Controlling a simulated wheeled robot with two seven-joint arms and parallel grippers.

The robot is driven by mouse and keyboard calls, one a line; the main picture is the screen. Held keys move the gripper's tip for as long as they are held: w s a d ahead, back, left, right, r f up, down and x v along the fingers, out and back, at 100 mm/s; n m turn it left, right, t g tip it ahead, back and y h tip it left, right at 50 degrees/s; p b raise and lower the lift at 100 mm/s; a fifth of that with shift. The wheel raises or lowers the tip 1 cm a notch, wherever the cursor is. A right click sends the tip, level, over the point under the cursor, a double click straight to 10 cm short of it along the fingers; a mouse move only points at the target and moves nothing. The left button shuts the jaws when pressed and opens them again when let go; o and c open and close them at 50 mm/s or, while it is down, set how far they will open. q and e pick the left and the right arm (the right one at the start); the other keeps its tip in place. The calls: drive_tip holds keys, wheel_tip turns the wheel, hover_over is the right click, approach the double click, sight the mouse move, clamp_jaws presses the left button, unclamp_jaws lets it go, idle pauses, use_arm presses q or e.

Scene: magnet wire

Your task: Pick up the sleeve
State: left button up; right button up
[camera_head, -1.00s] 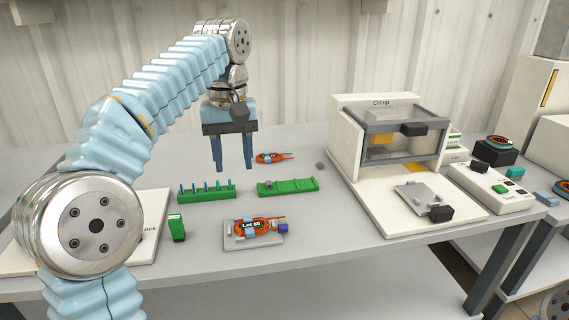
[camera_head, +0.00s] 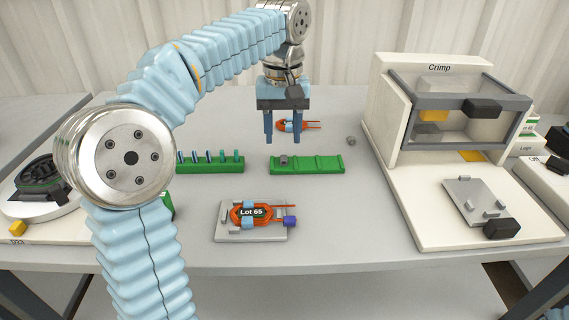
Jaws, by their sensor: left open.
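My left gripper (camera_head: 282,138) is open with its fingers pointing down and nothing between them. It hangs above the table, just behind the left end of a green slotted tray in the picture. A small grey piece (camera_head: 284,160) sits in that tray (camera_head: 320,165), just below the fingertips in the picture. Several small blue and teal upright pieces (camera_head: 222,155) stand in a green rack (camera_head: 215,167) to the left. I cannot tell for certain which small piece is the sleeve. My right gripper is not in view.
An orange wire coil (camera_head: 312,125) lies behind the fingers. Another coil, labelled Lot 65 (camera_head: 251,212), sits on a grey plate (camera_head: 222,232) in front. A small grey lump (camera_head: 351,141) lies to the right. The Crimp machine (camera_head: 388,110) stands at right.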

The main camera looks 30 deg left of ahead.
sight(284, 156)
use_arm(q)
drive_tip(key=f+b, duration=0.1)
drive_tip(key=f, duration=0.4)
drive_tip(key=shift+w+f, duration=0.1)
drive_tip(key=shift+w, duration=0.1)
clamp_jaws()
